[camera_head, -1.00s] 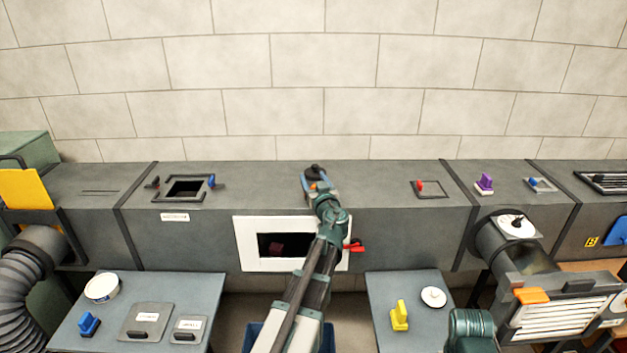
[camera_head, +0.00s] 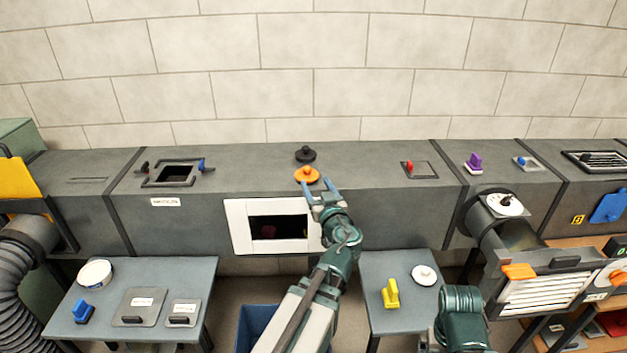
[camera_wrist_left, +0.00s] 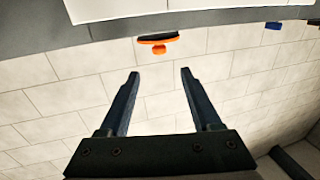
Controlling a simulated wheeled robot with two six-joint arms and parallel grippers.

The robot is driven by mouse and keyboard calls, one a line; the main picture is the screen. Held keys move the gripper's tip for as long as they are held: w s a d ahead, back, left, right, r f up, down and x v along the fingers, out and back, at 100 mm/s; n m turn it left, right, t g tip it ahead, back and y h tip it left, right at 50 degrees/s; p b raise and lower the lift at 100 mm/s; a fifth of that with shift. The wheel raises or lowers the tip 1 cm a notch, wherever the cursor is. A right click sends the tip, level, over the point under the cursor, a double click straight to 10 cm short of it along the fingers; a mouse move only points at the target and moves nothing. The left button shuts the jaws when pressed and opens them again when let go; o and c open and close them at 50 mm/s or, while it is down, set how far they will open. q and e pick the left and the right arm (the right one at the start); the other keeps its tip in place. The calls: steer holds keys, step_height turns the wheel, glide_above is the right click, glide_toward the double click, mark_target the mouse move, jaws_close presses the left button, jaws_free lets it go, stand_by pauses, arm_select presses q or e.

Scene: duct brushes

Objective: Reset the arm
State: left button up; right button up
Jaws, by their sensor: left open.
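My left gripper (camera_head: 319,190) is open and empty, just in front of the top edge of the grey duct (camera_head: 240,160). Its two blue fingers point toward an orange knob (camera_head: 307,175) on the duct top, which appears apart from them. In the left wrist view my left gripper (camera_wrist_left: 160,73) has nothing between its fingers, and the orange knob (camera_wrist_left: 158,47) shows beyond them. A black knob (camera_head: 305,154) stands behind the orange one. My right gripper is not in view; only a teal part of my right arm shows at the lower right.
A white-framed opening (camera_head: 239,228) is in the duct front, beside my left arm. A dark-framed hatch (camera_head: 176,173) is open at the left. Side tables hold a yellow block (camera_head: 390,293) and a blue block (camera_head: 83,312). A blue bin (camera_head: 252,325) is below the opening.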

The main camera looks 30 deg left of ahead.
arm_select(q)
steer(key=shift+s+d, duration=0.1)
steer(key=shift+d, duration=0.05)
steer(key=s+d+f+m+g+h+p, duration=0.45)
steer(key=s+d+f+g, duration=0.25)
steer(key=d+f, duration=0.4)
steer(key=s+d+f+m+g+h+p, duration=0.1)
steer(key=s+d+m+g+h, duration=0.2)
steer(key=s+d, duration=0.3)
steer(key=s+d+f+m+g+h+p, duration=0.1)
steer(key=s+d+f+m+g+h, duration=0.1)
steer(key=d, duration=1)
steer(key=s+m+g+h, duration=0.1)
steer(key=s+m+h, duration=0.1)
steer(key=s+m, duration=0.1)
steer(key=shift+s+d+f+p, duration=0.2)
steer(key=shift+s+f+p, duration=0.15)
steer(key=shift+s, duration=0.55)
